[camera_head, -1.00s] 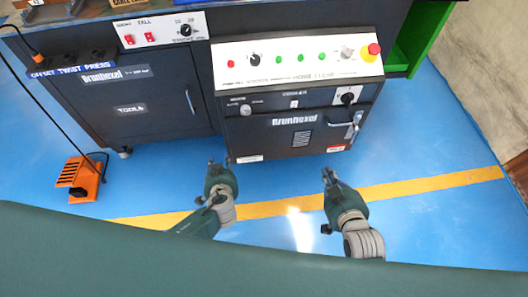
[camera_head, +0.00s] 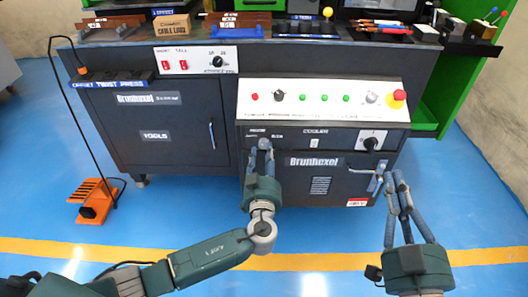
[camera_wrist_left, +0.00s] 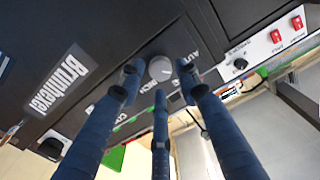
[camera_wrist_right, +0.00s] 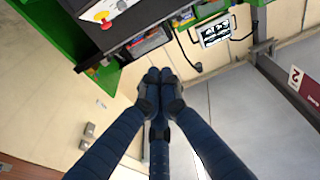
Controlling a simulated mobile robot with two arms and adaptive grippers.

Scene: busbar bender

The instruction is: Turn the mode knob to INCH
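The mode knob (camera_wrist_left: 160,68) is a small grey round knob on the dark front panel of the Brunhexel machine, with AUTO and INCH lettering beside it. In the head view the knob (camera_head: 265,144) is partly covered by my left gripper (camera_head: 262,150). In the left wrist view my left gripper (camera_wrist_left: 158,82) is open, its fingers spread around the knob's sides and below it; contact cannot be told. The setting its pointer marks is too small to read. My right gripper (camera_head: 397,182) has its fingertips together, empty, in front of the cabinet's right edge.
A white control panel (camera_head: 325,112) with buttons and a red emergency stop (camera_head: 398,97) sits above. A black rotary switch (camera_head: 370,143) and a door handle (camera_head: 377,180) are to the right. An orange pedal (camera_head: 95,200) stands on the floor at left.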

